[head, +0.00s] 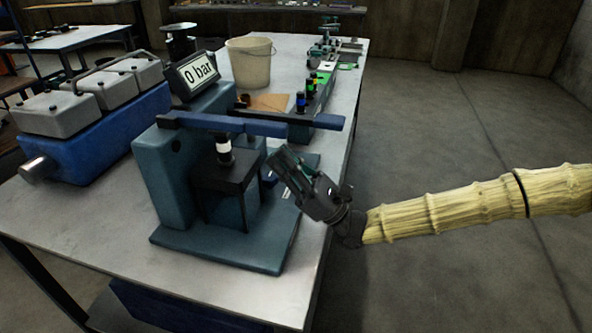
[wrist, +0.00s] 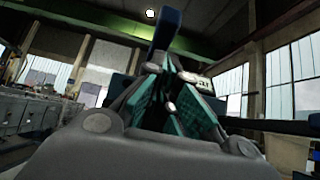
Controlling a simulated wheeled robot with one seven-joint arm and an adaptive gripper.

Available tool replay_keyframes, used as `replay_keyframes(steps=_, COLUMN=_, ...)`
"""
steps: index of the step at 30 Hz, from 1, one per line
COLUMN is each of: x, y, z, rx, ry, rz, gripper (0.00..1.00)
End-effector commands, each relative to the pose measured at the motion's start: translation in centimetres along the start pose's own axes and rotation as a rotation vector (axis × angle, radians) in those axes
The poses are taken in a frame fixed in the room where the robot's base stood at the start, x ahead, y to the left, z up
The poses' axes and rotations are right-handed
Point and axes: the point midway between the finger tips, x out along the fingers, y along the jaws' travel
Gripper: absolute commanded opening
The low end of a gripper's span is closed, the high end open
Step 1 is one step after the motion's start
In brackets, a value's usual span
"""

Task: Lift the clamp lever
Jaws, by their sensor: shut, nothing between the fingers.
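A teal stand (head: 165,185) on the bench carries a blue bar (head: 225,124) across its top, lying about level. A dark bar with a blue end (head: 328,121) reaches right beside it; I take this to be the clamp lever, but cannot be sure which bar it is. My gripper (head: 277,160) is at the right side of the stand, below the bars, tilted up and left, its fingers shut and empty. In the wrist view the fingers (wrist: 172,95) point up towards a blue bar end (wrist: 167,28). I cannot tell whether they touch it.
A blue engine block with grey covers (head: 100,95) lies at left. A bucket (head: 250,62) and several small bottles (head: 312,88) stand behind. The bench's right edge is near my arm, with open floor beyond.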

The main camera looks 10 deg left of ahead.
Motion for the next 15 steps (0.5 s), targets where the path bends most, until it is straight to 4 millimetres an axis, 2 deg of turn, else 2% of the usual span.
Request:
replay_keyframes(steps=1, x=0.8, y=0.1, z=0.0, rx=0.000, ry=0.001, rz=0.003, gripper=0.00)
replay_keyframes(steps=6, x=2.3, y=0.0, z=0.0, rx=0.000, ry=0.001, rz=0.001, gripper=0.00)
replay_keyframes(steps=15, x=2.9, y=0.0, z=0.0, rx=0.000, ry=0.001, rz=0.000, gripper=0.00)
